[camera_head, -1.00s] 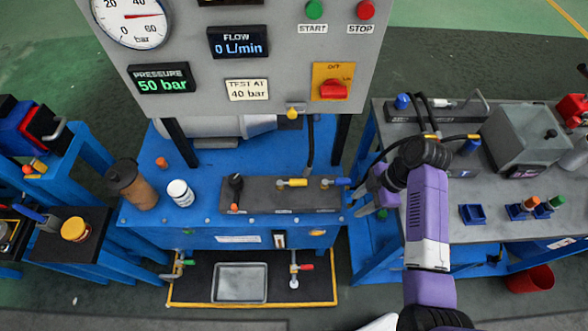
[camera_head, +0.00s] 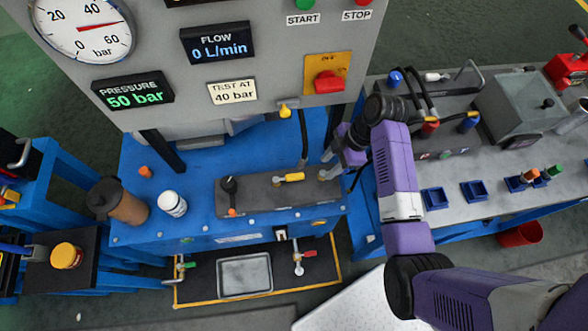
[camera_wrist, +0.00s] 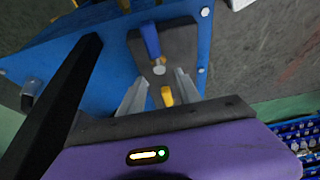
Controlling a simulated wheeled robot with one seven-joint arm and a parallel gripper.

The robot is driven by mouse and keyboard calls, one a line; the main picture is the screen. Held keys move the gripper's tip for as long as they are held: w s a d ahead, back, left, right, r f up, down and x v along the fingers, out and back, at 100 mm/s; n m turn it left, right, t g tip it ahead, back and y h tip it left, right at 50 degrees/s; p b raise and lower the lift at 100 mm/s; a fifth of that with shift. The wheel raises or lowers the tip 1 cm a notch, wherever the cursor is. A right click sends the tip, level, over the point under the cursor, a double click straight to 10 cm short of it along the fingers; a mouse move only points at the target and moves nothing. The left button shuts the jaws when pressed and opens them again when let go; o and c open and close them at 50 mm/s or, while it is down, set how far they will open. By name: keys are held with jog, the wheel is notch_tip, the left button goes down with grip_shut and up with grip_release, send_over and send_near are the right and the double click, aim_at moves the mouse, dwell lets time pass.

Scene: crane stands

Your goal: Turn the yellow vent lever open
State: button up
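The yellow vent lever (camera_head: 290,177) lies roughly lengthwise on the dark valve block (camera_head: 262,196) on the blue bench. In the wrist view the yellow lever (camera_wrist: 167,96) shows between the two silver fingers. My gripper (camera_head: 324,166) is over the right end of the block, just right of the yellow lever, with its fingers apart and nothing held. Its fingers (camera_wrist: 158,88) also show in the wrist view. I cannot tell whether they touch the block. A blue lever (camera_wrist: 150,40) sits beyond the fingertips in the wrist view; my gripper hides it in the head view.
A black lever (camera_head: 230,186) stands at the block's left end. The gauge panel (camera_head: 212,65) rises behind the block. A grey bench (camera_head: 460,170) is at right.

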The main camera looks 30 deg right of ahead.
aim_at(293, 176)
jog(key=w+a, duration=0.1)
jog(key=a, duration=0.1)
jog(key=w+a+p, duration=0.1)
jog(key=a, duration=0.2)
jog(key=w+a, duration=0.1)
jog(key=a, duration=0.1)
jog(key=shift+w+a+r+p, duration=0.1)
jog(key=shift+a+p, duration=0.2)
jog(key=shift+a, duration=0.1)
jog(key=shift+x, duration=1.05)
jog(key=shift+w+a+f, duration=0.15)
jog(key=shift+a+f, duration=0.2)
jog(key=shift+f, duration=0.15)
grip_shut()
